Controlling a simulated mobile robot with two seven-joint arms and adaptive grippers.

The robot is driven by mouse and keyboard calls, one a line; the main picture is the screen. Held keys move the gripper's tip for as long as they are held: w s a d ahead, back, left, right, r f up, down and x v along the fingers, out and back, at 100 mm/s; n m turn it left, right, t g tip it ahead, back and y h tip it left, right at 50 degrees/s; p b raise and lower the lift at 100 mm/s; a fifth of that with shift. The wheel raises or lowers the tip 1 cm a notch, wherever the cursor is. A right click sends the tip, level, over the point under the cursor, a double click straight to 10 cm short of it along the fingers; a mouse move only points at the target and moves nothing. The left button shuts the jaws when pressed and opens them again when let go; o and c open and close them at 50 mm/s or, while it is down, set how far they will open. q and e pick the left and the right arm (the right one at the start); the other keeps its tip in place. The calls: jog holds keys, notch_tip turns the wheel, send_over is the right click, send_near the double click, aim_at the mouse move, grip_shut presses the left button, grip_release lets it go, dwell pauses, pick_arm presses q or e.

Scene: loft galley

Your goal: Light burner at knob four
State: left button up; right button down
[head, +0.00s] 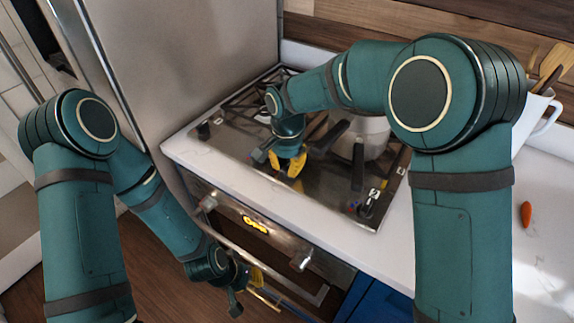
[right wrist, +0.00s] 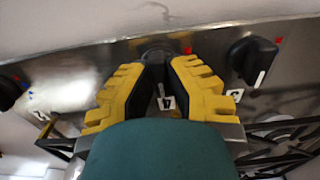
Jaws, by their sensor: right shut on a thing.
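In the right wrist view, my right gripper (right wrist: 158,62) has its yellow fingers closed around a dark knob (right wrist: 156,52) on the steel cooktop panel. A label reading 4 (right wrist: 166,103) shows between the fingers. Most of the knob is hidden by them. In the head view, my right gripper (head: 289,163) is down at the front edge of the cooktop (head: 318,198), hiding the knob there. No flame shows on the burners in view. My left gripper (head: 246,285) hangs low in front of the oven, empty, its fingers apart.
A black knob labelled 3 (right wrist: 254,58) and another knob (right wrist: 9,92) flank the held one. A metal pot (head: 368,135) stands on the cooktop, with black handles close to my right gripper. The oven front (head: 255,222) is below. A carrot (head: 526,214) lies on the right counter.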

jog(key=shift+f+n, duration=0.1)
jog(key=shift+n, duration=0.2)
jog(key=n+p, duration=0.2)
jog(key=n, duration=0.2)
jog(key=shift+s+n, duration=0.1)
jog(key=shift+n, duration=0.2)
jog(key=n+p, duration=0.1)
jog(key=n, duration=0.3)
jog(key=shift+n+p, duration=0.3)
jog(key=shift+p, duration=0.1)
jog(key=n+p, duration=0.1)
jog(key=n, duration=0.4)
jog(key=n+p, duration=0.2)
jog(key=n, duration=0.4)
jog(key=shift+f, duration=0.1)
jog(key=shift+n, duration=0.3)
jog(key=c, duration=1.1)
grip_release()
jog(key=shift+o, duration=0.8)
